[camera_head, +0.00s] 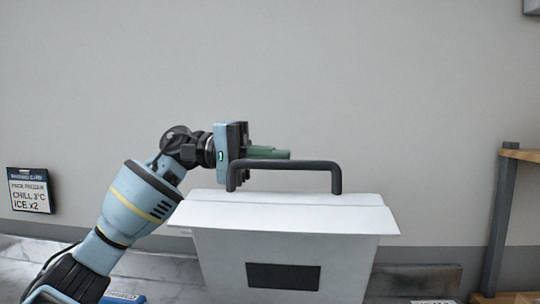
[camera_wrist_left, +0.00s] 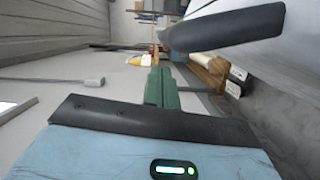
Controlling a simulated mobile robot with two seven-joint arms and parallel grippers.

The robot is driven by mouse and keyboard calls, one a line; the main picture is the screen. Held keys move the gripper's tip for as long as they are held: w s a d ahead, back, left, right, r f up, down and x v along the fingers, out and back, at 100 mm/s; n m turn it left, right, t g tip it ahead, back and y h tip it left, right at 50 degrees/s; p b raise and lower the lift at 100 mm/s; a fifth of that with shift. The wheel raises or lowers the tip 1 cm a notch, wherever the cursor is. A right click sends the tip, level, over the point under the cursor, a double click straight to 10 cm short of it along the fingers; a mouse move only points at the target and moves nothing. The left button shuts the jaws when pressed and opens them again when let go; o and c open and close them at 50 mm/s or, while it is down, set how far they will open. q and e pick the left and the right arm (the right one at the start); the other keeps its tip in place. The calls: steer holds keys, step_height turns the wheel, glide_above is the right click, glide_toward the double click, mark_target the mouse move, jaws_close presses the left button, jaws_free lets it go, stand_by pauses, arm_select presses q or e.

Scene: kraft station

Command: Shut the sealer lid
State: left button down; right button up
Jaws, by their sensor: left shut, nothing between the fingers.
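The sealer (camera_head: 215,250) is a white box form with a white top panel (camera_head: 300,217) and a dark rectangle on its front face. A black bar handle (camera_head: 315,165) stands at its top edge. It also shows large at the upper right of the left wrist view (camera_wrist_left: 228,30). I cannot tell the lid's exact angle. My left gripper (camera_head: 288,154) has green fingers, shut and empty, pointing right just above the handle's left half in the head view. In the wrist view the fingers (camera_wrist_left: 160,85) appear apart from the handle. My right gripper is not in view.
A card reading "CHILL 3°C, ICE x2" (camera_head: 31,191) hangs on the wall at left. A wooden shelf with a dark post (camera_head: 500,220) stands at right. Blue-edged items (camera_head: 122,297) lie at the bottom. The space above the handle is clear.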

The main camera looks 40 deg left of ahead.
arm_select(q)
steer(key=shift+s+d+f, duration=0.15)
steer(key=shift+s+d, duration=0.35)
steer(key=shift+s, duration=0.35)
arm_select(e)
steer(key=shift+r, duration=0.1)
